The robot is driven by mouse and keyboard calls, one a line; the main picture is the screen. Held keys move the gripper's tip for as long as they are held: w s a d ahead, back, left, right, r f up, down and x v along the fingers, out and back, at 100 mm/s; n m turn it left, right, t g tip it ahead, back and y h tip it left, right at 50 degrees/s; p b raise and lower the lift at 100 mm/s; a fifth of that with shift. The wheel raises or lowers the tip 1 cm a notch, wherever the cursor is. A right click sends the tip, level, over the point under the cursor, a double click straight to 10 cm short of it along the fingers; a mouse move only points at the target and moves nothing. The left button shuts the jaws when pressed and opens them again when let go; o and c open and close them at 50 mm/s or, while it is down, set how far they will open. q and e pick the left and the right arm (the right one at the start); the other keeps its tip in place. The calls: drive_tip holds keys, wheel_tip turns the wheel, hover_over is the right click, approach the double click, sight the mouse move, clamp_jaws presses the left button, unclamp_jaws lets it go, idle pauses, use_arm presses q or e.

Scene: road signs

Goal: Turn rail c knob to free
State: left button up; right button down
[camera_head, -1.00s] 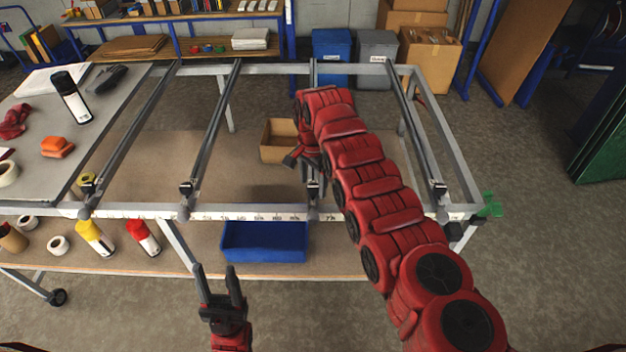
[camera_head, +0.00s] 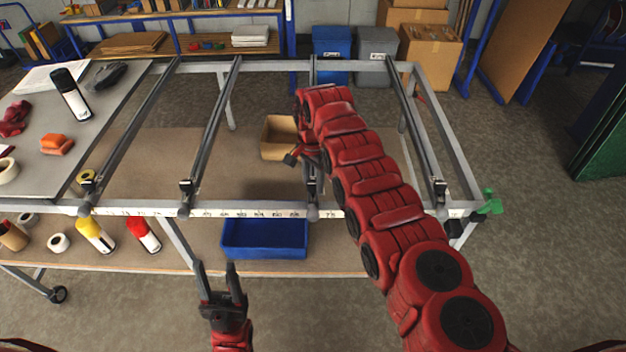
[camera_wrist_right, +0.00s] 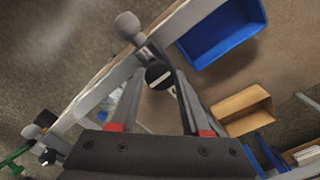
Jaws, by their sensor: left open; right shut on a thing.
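Rail c (camera_head: 313,74) is the third rail from the left on the grey frame; my right arm hides much of it. My right gripper (camera_wrist_right: 160,78) is shut on this knob, a finger on each side. In the head view the right gripper (camera_head: 312,174) reaches down to the near end of rail c and is partly hidden by my arm. My left gripper (camera_head: 216,268) is open and empty, in front of the frame's near edge.
Other rails (camera_head: 213,115) lie to the left and one to the right (camera_head: 418,130). A blue bin (camera_head: 264,240) and a cardboard box (camera_head: 279,138) sit below. A grey table (camera_head: 40,115) with a bottle and tapes is at left. A green piece (camera_head: 490,203) marks the frame's right corner.

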drive_tip(key=n+b, duration=0.1)
drive_tip(key=b, duration=0.1)
drive_tip(key=n+b, duration=0.3)
drive_tip(key=shift+f+b, duration=0.25)
drive_tip(key=shift+b, duration=0.1)
drive_tip(key=shift+r+n+b, duration=0.1)
drive_tip(key=shift+n+b, duration=0.6)
drive_tip(key=shift+n, duration=0.4)
drive_tip(key=shift+n+b, duration=0.4)
drive_tip(key=shift+n, duration=0.4)
drive_tip(key=n, duration=0.3)
drive_tip(key=shift+r+n, duration=0.15)
drive_tip(key=shift+n, duration=0.25)
drive_tip(key=n, duration=0.6)
drive_tip(key=shift+c, duration=1.8)
unclamp_jaws()
